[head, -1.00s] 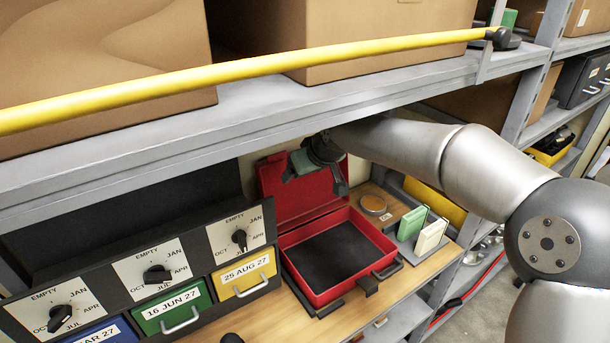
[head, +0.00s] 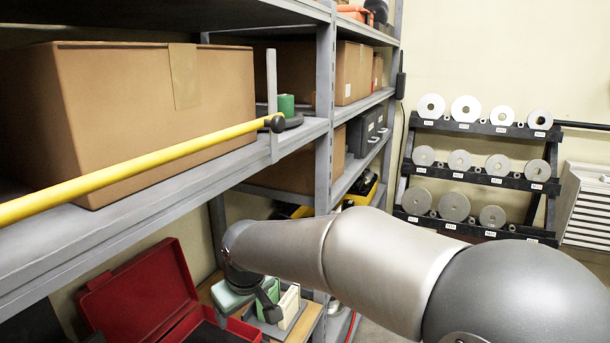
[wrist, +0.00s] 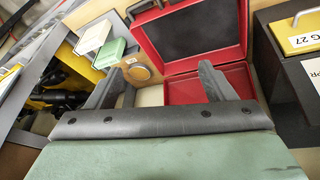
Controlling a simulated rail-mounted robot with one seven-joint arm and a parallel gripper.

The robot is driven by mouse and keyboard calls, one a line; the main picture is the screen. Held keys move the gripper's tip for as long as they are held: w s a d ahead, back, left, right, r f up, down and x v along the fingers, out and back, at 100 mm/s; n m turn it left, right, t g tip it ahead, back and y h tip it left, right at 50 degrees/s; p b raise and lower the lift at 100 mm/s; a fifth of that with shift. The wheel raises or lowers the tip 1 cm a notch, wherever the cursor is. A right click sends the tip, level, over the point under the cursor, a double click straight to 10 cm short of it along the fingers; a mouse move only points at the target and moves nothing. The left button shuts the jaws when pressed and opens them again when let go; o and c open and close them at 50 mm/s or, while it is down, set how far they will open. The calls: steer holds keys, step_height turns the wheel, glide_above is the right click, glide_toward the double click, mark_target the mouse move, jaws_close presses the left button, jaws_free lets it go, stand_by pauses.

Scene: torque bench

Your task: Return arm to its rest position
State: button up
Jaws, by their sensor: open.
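My arm reaches in from the lower right of the head view. My gripper (head: 259,309) hangs at the arm's left end, over the bench near the red case. In the wrist view the two dark fingers of my gripper (wrist: 160,88) stand wide apart, with nothing between them. The open red case (head: 140,295) is at the lower left of the head view; in the wrist view it lies beyond the fingers (wrist: 183,92). Its inside is mostly cut off in the head view.
A shelf (head: 215,175) with a cardboard box (head: 130,115) and a yellow bar (head: 140,170) runs above the bench. Green and cream blocks (head: 290,303) stand beside my gripper. A rack of discs (head: 470,185) is at the back right. A drawer labelled 27 (wrist: 295,35) flanks the case.

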steer(key=s+d+f+m+g+h, duration=0.1)
steer(key=s+d+m, duration=0.1)
steer(key=s+d, duration=0.5)
steer(key=s+d+f+m+h, duration=0.1)
steer(key=s+d+m, duration=0.15)
steer(key=d, duration=0.95)
steer(key=s+d+f+m+g, duration=0.1)
steer(key=s+d+m, duration=0.1)
steer(key=s+d, duration=0.2)
steer(key=s+d+f+m+g, duration=0.1)
steer(key=s+d+f+m, duration=0.1)
steer(key=s+d, duration=0.3)
steer(key=s, duration=0.3)
steer(key=shift+s+f, duration=0.2)
steer(key=shift+f, duration=0.1)
